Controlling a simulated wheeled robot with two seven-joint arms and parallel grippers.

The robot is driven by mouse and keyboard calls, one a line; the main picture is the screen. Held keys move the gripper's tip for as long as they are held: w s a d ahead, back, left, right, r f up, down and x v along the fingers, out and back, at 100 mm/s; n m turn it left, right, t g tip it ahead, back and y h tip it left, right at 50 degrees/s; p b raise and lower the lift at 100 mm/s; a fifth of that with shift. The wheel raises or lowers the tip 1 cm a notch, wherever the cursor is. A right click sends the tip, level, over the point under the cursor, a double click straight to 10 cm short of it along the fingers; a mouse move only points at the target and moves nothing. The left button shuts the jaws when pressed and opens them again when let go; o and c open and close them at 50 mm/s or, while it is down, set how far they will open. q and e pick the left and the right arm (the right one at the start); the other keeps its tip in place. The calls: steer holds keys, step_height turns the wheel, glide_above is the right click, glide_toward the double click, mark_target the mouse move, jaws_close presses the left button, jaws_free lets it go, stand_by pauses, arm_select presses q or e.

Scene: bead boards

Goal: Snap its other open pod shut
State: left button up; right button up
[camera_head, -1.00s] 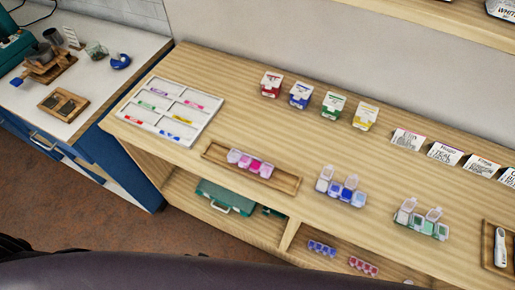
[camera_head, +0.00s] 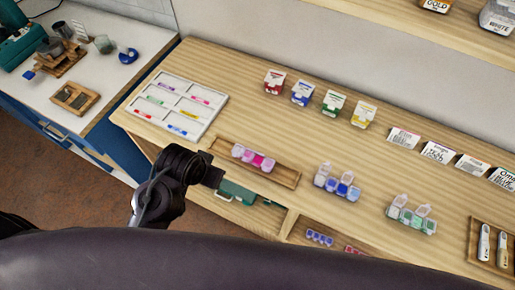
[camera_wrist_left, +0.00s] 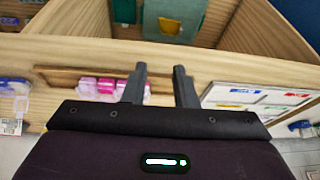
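A pod strip with pink pods (camera_head: 253,158) sits in a wooden tray (camera_head: 284,178); its lids look shut. A strip with blue pods (camera_head: 341,188) stands to its right on the counter, with two clear lids raised. A strip with green pods (camera_head: 411,219) stands further right, also with two lids raised. My left gripper (camera_head: 214,177) is at the counter's front edge, near the tray's left end. In the left wrist view its two fingers (camera_wrist_left: 160,85) are apart and empty, with the pink strip (camera_wrist_left: 98,87) beyond. My right gripper is out of view.
A white sectioned board (camera_head: 212,121) lies at the counter's left. Several coloured boxes (camera_head: 331,104) and label cards (camera_head: 437,152) stand along the back. A tray with pens (camera_head: 474,249) is at the right. A teal case (camera_head: 236,192) sits on the shelf below.

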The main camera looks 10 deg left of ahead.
arm_select(q)
steer(key=w+d+r+m+t+h, duration=0.3)
steer(key=w+d+r+m+t, duration=0.15)
steer(key=d+r+m, duration=0.85)
steer(key=w+f+m+g+b, duration=0.1)
steer(key=f+m, duration=0.1)
steer(key=f, duration=0.2)
steer(key=w+a+f+m+g+y+b, duration=0.1)
steer(key=f+m, duration=0.1)
steer(key=f, duration=0.3)
steer(key=w+f+m+g+b, duration=0.1)
steer(key=f, duration=0.4)
steer(key=shift+w+a+m+y, duration=0.25)
steer(key=shift+a+m+y, duration=0.15)
steer(key=shift+w+d+f, duration=0.15)
steer(key=shift+w+f, duration=0.2)
steer(key=shift+f, duration=0.05)
